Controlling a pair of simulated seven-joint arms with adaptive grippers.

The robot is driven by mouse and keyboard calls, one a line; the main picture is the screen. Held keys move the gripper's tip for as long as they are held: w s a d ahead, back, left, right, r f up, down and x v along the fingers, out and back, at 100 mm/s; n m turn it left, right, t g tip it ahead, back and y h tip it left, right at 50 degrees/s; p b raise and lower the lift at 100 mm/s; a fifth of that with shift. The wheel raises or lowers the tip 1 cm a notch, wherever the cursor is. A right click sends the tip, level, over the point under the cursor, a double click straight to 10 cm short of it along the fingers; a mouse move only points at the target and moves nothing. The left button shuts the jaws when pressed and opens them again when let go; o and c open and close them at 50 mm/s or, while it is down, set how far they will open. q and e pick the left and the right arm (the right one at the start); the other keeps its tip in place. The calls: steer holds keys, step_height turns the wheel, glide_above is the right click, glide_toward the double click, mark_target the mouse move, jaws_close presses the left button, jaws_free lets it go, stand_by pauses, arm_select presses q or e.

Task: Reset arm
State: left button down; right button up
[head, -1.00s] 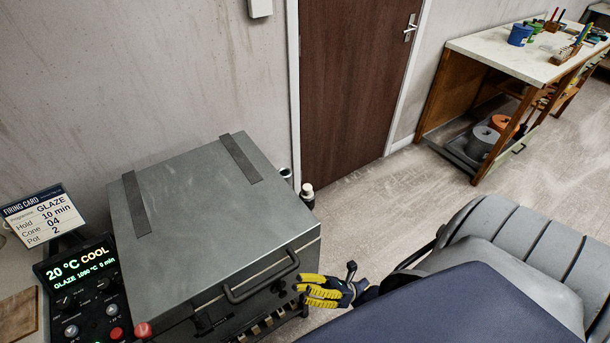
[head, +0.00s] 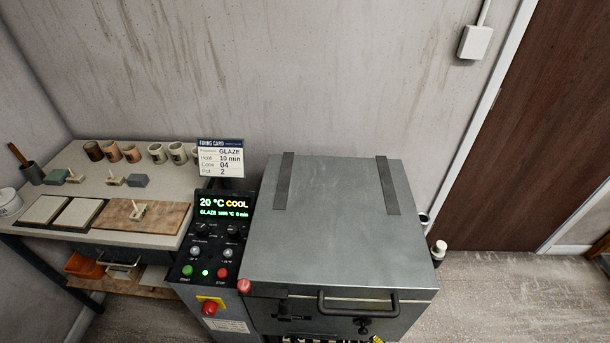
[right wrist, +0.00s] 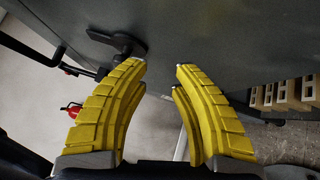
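My right gripper (right wrist: 162,69) has yellow padded fingers, spread apart with nothing between them. In the right wrist view it is close to a grey metal surface with a black latch-like part (right wrist: 120,42) beyond the left finger. In the head view only a small yellow bit, apparently of this gripper, shows at the bottom edge below the kiln's front. The grey kiln (head: 330,230) has its lid shut, with a black bar handle (head: 358,309) on the front. My left gripper is not in view.
The control panel (head: 222,207) reads 20 °C COOL, below a firing card (head: 221,158). A table (head: 170,190) with several cups, tiles and small clay pieces stands at left. A dark bottle with a pale cap (head: 439,250) is right of the kiln. Floor (head: 500,300) is clear at right.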

steer(key=s+d+f+m+g+h, duration=0.2)
steer(key=s+f+m+h, duration=0.1)
steer(key=f+m, duration=0.3)
steer(key=s+d+f+m+g+h, duration=0.1)
steer(key=s+f+m+g+h, duration=0.15)
steer(key=f, duration=0.65)
steer(key=s+d+f+m+g+h, duration=0.2)
steer(key=s+f+m+h, duration=0.2)
steer(key=f+m, duration=0.25)
steer(key=s+f+m+g+h, duration=0.1)
steer(key=s+f+m+g, duration=0.2)
steer(key=s, duration=0.6)
steer(key=s+f+m+g+h, duration=0.1)
steer(key=s+f+m+g, duration=0.3)
steer(key=s+f, duration=0.3)
steer(key=s+m, duration=0.1)
steer(key=s, duration=0.1)
steer(key=shift+s+d+m, duration=0.15)
steer(key=shift+s+m, duration=0.15)
steer(key=shift+m, duration=0.1)
steer(key=shift+h, duration=0.25)
